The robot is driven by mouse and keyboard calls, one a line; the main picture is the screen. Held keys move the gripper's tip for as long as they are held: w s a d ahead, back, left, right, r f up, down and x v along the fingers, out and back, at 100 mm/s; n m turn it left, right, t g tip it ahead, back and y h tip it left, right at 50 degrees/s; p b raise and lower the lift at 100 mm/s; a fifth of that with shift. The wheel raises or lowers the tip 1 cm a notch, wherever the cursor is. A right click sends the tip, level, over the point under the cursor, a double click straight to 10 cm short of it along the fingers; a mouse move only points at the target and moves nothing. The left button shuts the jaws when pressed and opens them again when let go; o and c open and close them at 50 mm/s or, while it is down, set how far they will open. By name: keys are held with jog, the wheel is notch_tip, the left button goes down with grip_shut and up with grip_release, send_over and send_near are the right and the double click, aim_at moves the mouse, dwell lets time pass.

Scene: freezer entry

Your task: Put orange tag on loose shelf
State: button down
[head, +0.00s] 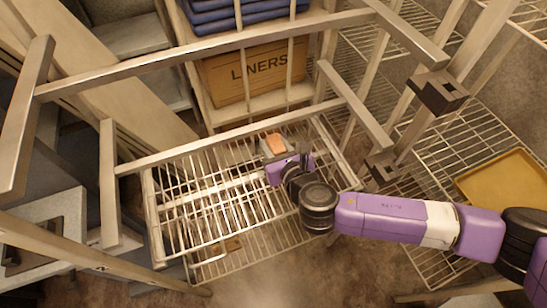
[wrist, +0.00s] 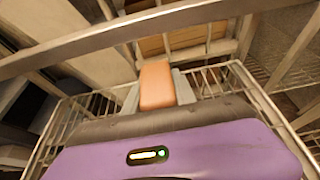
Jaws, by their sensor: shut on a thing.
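My gripper (head: 276,148) is shut on the orange tag (head: 276,141), a small flat orange block. In the wrist view the tag (wrist: 157,85) stands up between the two grey fingers. The gripper and tag are over the far right part of a wire shelf (head: 185,235) with raised wire sides, inside a metal frame. This appears to be the loose shelf; I cannot tell for certain. The tag seems to be above the wires, and the height of the gap is unclear. My purple wrist hides part of the shelf in the wrist view.
Metal frame bars (head: 200,55) cross above the shelf, close to my arm. A cardboard LINERS box (head: 255,75) and folded blue cloths (head: 240,14) are behind. A yellow tray (head: 505,187) lies on another wire shelf (head: 440,200) at right. The shelf's left half is clear.

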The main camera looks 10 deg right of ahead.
jog(key=f, duration=0.3)
jog(key=f+b, duration=0.1)
jog(key=f, duration=0.2)
jog(key=shift+s+d+f, duration=0.1)
jog(key=shift+s+f, duration=0.1)
jog(key=shift+f, duration=0.05)
jog(key=shift+w+f, duration=0.2)
jog(key=shift+f, duration=0.05)
jog(key=c, duration=1)
grip_release()
jog(key=shift+f, duration=0.1)
jog(key=shift+s+r, duration=0.15)
jog(key=shift+r, duration=0.05)
jog(key=p+v, duration=0.1)
jog(key=v, duration=1)
jog(key=shift+s+r, duration=0.1)
jog(key=shift+s, duration=0.2)
